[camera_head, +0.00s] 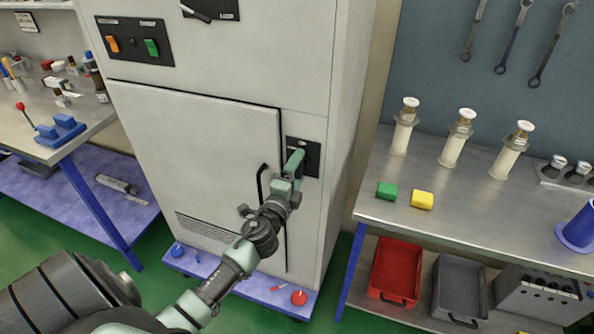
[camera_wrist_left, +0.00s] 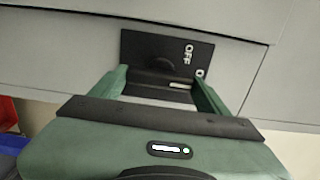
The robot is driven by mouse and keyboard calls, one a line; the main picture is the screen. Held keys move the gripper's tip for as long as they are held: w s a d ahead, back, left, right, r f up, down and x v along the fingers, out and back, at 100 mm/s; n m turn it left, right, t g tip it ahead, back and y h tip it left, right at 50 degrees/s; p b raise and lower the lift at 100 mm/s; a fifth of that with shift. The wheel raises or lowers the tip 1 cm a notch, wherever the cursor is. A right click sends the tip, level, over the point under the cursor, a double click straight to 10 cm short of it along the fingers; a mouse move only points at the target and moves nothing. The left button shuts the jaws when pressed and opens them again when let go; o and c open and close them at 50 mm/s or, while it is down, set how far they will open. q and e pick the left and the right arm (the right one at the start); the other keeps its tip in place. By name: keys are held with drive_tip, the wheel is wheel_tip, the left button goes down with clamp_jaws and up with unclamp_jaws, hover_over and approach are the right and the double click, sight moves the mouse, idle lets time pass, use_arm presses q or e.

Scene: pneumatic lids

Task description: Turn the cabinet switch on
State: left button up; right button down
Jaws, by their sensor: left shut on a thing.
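The tall grey cabinet (camera_head: 200,120) stands in the middle of the head view. Its switch panel (camera_head: 315,160) is a small black plate to the right of the lower door. My left gripper (camera_head: 296,160) is at this plate, its green fingers hiding part of it. In the left wrist view, the plate (camera_wrist_left: 140,45) carries a white OFF label, with a second label partly hidden by a finger. The two fingers (camera_wrist_left: 162,85) straddle the dark switch (camera_wrist_left: 164,65) and are shut on it. Its exact position is hard to tell. My right gripper is not in view.
A black door handle (camera_head: 261,184) is beside my left gripper. The upper panel (camera_head: 135,42) has orange and green switches. A workbench (camera_head: 460,215) on the right holds several white cylinders, with green and yellow blocks. Another bench (camera_head: 80,135) stands left.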

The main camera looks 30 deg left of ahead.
use_arm(q)
drive_tip(key=shift+f, duration=0.1)
drive_tip(key=o, duration=1.4)
drive_tip(key=shift+c, duration=0.2)
drive_tip(key=b+v, duration=0.1)
drive_tip(key=v, duration=0.7)
drive_tip(key=shift+b, duration=0.3)
drive_tip(key=shift+a, duration=0.1)
